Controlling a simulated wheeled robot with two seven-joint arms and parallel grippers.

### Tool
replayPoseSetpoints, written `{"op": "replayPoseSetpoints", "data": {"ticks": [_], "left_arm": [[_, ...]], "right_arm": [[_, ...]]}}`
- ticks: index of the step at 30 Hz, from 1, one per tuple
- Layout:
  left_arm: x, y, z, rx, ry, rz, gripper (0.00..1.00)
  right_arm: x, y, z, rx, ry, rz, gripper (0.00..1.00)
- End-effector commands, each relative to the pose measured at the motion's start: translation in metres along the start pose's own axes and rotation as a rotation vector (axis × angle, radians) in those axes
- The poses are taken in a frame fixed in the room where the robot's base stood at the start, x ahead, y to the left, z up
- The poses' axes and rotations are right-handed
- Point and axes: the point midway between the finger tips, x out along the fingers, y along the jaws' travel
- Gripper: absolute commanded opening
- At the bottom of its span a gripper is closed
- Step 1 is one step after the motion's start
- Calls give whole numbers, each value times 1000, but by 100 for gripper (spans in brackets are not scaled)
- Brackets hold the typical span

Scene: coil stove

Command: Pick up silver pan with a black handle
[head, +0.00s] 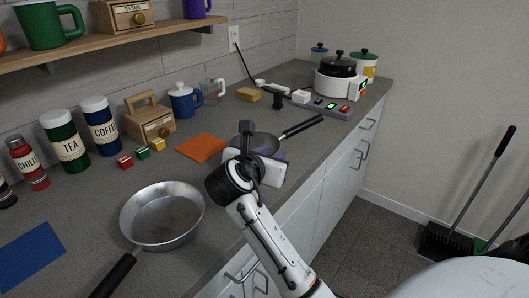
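A silver pan (163,212) sits on the grey counter at the front left in the head view, its black handle pointing toward the lower left edge. A second, darker-looking pan (262,139) with a black handle lies farther back, its handle pointing right. My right gripper (253,152) is over the counter edge, in front of this second pan, and hides part of its bowl. Its fingers are mostly hidden behind its own body, so I cannot tell whether they are open or touch that pan. My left gripper is not in view.
An orange mat (202,148) and small coloured cubes (143,153) lie behind the front pan. A blue mat (31,257) is at left. A cooker (337,84) stands at the far end.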

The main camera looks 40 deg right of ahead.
Motion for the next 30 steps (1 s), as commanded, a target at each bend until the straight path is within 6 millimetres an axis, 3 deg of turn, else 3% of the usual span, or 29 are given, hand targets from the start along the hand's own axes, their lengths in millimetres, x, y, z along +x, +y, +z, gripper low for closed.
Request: {"op": "replayPoseSetpoints", "data": {"ticks": [9, 18, 23, 30], "left_arm": [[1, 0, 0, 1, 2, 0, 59], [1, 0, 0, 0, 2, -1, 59], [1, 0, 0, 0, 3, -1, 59], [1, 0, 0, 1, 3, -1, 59]], "right_arm": [[43, 0, 0, 0, 0, -1, 25], [48, 0, 0, 1, 1, 1, 25], [48, 0, 0, 1, 1, 1, 0], [48, 0, -2, -1, 4, 0, 0]]}}
